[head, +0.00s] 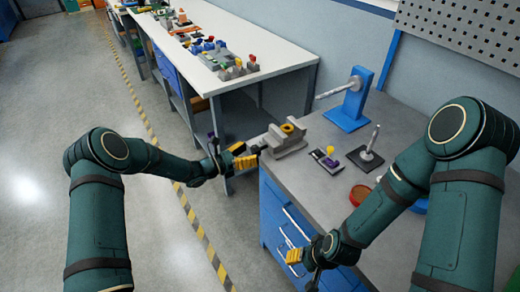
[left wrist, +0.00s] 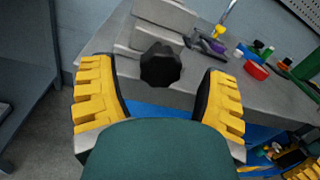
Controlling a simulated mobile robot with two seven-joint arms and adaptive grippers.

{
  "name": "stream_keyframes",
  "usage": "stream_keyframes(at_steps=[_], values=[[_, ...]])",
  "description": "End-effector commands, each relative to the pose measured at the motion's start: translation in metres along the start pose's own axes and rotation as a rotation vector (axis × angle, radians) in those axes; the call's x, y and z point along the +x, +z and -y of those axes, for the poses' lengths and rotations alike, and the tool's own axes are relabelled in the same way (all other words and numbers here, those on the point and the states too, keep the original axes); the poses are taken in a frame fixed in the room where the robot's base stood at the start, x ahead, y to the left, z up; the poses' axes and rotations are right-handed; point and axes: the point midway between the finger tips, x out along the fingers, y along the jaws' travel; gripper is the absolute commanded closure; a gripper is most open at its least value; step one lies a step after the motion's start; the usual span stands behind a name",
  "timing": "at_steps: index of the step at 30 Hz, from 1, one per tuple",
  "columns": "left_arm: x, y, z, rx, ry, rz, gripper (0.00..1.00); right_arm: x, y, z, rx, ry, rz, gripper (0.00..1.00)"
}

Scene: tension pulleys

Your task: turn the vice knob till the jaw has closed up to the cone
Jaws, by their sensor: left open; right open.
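The grey vice (head: 290,145) stands at the near left corner of the grey workbench, with the yellow-orange cone (head: 287,128) between its jaws. In the left wrist view, the black lobed knob (left wrist: 160,65) is on the near face of the vice body (left wrist: 150,32). My left gripper (head: 246,156) is open, pointing at the vice from the left. Its yellow fingers stand on either side of the knob, with gaps visible on both sides. The cone cannot be made out in the wrist view. My right gripper (head: 292,257) is open and empty, in front of the blue drawers.
On the workbench (head: 312,176) are a blue stand with a rod (head: 351,106), a small dark plate with a yellow piece (head: 328,158), a dark-based post (head: 368,156) and a reddish round dish (head: 360,195). A long white-topped table (head: 225,45) stands behind.

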Motion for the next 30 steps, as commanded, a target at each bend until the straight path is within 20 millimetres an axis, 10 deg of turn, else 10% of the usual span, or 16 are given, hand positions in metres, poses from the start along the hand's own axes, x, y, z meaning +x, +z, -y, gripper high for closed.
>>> stream_keyframes(at_steps=[20, 27, 30], values=[[0.044, 0.000, 0.000, 0.000, 0.000, -0.001, 0.25, 0.001, 0.001, -0.001, -0.001, 0.000, 0.002, 0.53], [0.043, -0.001, 0.000, 0.000, 0.000, -0.001, 1.00, 0.001, 0.001, -0.001, -0.001, 0.000, 0.002, 0.53], [0.043, 0.000, 0.000, 0.001, 0.001, -0.001, 1.00, 0.001, 0.001, -0.001, 0.000, 0.000, 0.002, 0.53]])
